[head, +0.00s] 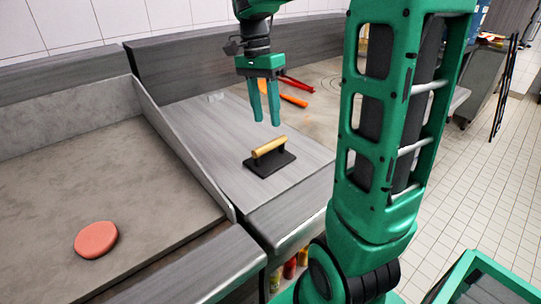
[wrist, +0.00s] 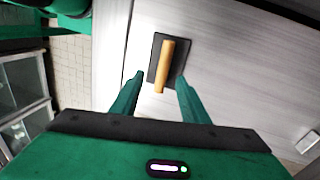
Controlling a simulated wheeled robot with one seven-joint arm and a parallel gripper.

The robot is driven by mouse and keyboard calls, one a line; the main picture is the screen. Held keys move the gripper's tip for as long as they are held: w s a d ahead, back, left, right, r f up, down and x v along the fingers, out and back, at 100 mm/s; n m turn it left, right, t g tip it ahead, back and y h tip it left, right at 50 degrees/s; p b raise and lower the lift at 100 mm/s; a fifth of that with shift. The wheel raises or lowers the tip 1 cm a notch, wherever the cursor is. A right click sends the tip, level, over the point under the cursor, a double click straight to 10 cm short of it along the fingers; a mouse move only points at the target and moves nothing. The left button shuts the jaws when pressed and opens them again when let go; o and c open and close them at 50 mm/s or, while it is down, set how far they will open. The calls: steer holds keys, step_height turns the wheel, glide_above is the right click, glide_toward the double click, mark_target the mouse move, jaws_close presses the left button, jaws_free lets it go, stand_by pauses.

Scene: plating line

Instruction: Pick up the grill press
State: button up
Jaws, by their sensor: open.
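The grill press (head: 270,158) is a dark flat plate with a wooden handle on top. It lies on the grey counter strip in the middle of the head view. My gripper (head: 266,124) is open and empty above the press, fingers pointing down, with a gap to the handle. In the wrist view, the press (wrist: 166,65) shows ahead of my open fingertips (wrist: 160,78). Its handle runs nearly lengthwise between the lines of the two fingers.
A raised metal divider (head: 182,142) separates the press's counter from a griddle surface (head: 60,180) at left. A round pink patty (head: 96,239) lies there. Red-handled (head: 297,84) and orange (head: 293,100) utensils lie behind my gripper. The counter around the press is clear.

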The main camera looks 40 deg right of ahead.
mark_target(269, 145)
steer(key=shift+m, duration=0.3)
steer(key=shift+s+d+f, duration=0.1)
steer(key=shift+s+f, duration=0.05)
steer(key=shift+f, duration=1.6)
steer(key=shift+s+d+f, duration=0.1)
steer(key=shift+s+f, duration=0.1)
steer(key=shift+f, duration=1.55)
steer(key=shift+s+d+f, duration=0.1)
steer(key=shift+s+f, duration=0.05)
steer(key=shift+f, duration=1.6)
jaws_close()
steer(key=shift+w, duration=0.1)
